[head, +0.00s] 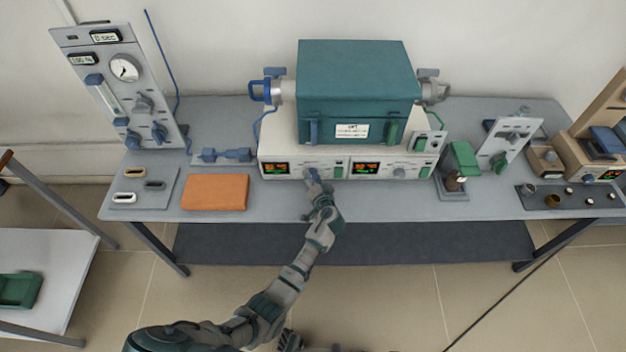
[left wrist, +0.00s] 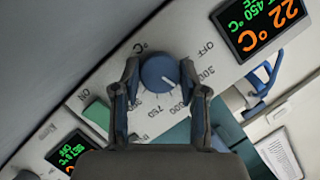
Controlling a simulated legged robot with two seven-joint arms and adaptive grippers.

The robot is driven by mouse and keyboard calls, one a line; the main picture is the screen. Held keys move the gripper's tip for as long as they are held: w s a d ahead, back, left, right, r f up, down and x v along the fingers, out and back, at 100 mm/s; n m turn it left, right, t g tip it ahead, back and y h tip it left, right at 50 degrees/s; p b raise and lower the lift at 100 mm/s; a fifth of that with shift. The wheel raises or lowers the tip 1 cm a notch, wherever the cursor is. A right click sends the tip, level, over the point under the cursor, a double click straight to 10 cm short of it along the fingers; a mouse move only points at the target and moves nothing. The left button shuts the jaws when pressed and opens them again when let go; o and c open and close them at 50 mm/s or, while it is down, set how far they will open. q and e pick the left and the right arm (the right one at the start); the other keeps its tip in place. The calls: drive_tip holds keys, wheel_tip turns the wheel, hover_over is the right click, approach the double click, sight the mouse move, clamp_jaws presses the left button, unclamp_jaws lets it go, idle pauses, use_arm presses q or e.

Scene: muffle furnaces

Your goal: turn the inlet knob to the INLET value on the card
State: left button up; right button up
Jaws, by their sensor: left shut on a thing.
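My left gripper (head: 314,179) reaches the front panel of the furnace unit in the head view. In the left wrist view its two fingers (left wrist: 158,88) are shut on a round blue knob (left wrist: 158,71), one finger on each side. The knob's white pointer line points toward the lower right, near a number partly hidden by the finger. The dial around it reads OFF, 300, 750 and °C. A white card (head: 352,131) is on the teal furnace (head: 357,75); its text is too small to read. A dark piece at the bottom edge may be my right gripper (head: 289,341).
A gas panel (head: 121,87) with a gauge and blue knobs stands at the left. An orange block (head: 215,192) lies on the bench. A second display (head: 367,168) is to the right of my left gripper. A grey valve panel (head: 507,140) stands farther right.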

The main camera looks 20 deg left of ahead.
use_arm(q)
drive_tip(key=m+y+b, duration=0.1)
drive_tip(key=m+b, duration=0.1)
drive_tip(key=m, duration=0.1)
drive_tip(key=f+m+t+y+b, duration=0.1)
drive_tip(key=m+y, duration=0.1)
drive_tip(key=m, duration=0.1)
drive_tip(key=shift+d+f+b, duration=0.1)
drive_tip(key=shift+f+b, duration=0.05)
drive_tip(key=shift+b, duration=0.25)
drive_tip(key=shift+s+m+t+y+b, duration=0.1)
drive_tip(key=shift+m+t+y+b, duration=0.25)
drive_tip(key=shift+m, duration=0.95)
use_arm(e)
wheel_tip(320, 180, up, 14)
drive_tip(key=shift+w+d+f, duration=0.15)
drive_tip(key=shift+w+f, duration=0.1)
drive_tip(key=shift+w, duration=0.15)
use_arm(q)
drive_tip(key=o, duration=1.1)
drive_tip(key=shift+o, duration=0.2)
